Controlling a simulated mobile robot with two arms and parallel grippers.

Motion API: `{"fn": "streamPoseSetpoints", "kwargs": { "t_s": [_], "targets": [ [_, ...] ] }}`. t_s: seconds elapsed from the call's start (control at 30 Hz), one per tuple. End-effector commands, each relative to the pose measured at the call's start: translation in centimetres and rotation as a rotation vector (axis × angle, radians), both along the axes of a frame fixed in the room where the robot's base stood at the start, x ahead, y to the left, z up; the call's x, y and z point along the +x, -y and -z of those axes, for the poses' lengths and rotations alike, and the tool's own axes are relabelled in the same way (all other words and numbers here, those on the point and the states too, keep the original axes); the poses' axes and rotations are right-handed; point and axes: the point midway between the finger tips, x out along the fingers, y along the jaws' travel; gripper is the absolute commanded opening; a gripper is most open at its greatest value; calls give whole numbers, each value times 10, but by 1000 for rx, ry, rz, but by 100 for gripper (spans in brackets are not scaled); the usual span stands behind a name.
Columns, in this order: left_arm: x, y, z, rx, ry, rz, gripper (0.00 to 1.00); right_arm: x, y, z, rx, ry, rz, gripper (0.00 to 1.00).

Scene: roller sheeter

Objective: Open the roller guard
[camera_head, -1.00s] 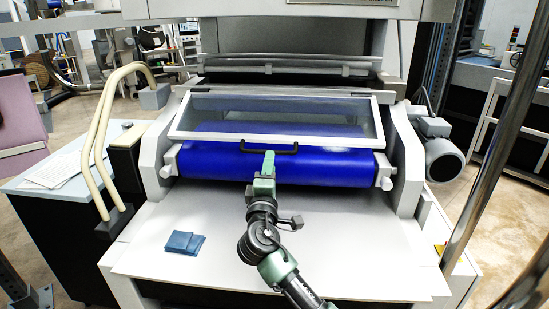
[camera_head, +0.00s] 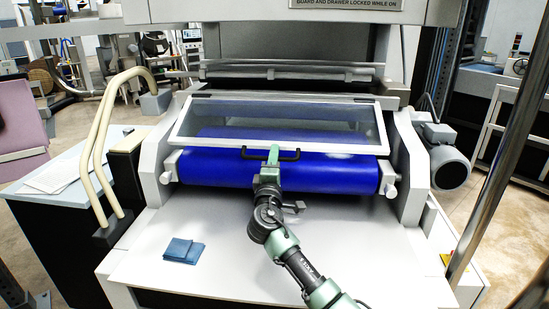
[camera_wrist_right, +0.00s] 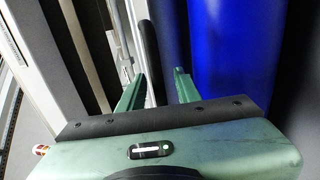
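The roller guard (camera_head: 290,120) is a clear panel in a pale frame, lying sloped and closed over the blue roller (camera_head: 325,172). A black bar handle (camera_head: 246,154) sits on its front edge. My right gripper (camera_head: 273,151) is at the middle of this handle, its fingertips overlapping it in the head view. In the right wrist view, my right gripper (camera_wrist_right: 160,80) has its fingers apart, and the dark handle (camera_wrist_right: 150,45) shows between and just beyond them. I cannot tell whether a finger touches it. My left gripper is not in view.
A flat pale shelf (camera_head: 340,250) lies in front of the roller, with a folded blue cloth (camera_head: 184,250) at left. Cream rails (camera_head: 103,135) stand left; a grey motor (camera_head: 448,165) and a metal post (camera_head: 490,190) stand right.

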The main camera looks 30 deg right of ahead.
Motion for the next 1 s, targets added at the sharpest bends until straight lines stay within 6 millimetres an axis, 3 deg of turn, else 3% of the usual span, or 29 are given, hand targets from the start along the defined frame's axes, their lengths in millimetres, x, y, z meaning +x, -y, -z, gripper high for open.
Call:
{"fn": "streamPoseSetpoints", "kwargs": {
  "t_s": [0.17, 0.3, 1.0],
  "targets": [
    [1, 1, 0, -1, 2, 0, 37, 0, 0, 0, 0, 0, 0, 34],
    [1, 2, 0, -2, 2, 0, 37, 0, 0, 0, 0, 0, 0, 0],
    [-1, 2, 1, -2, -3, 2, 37, 0, 0, 0, 0, 0, 0, 0]
  ]
}}
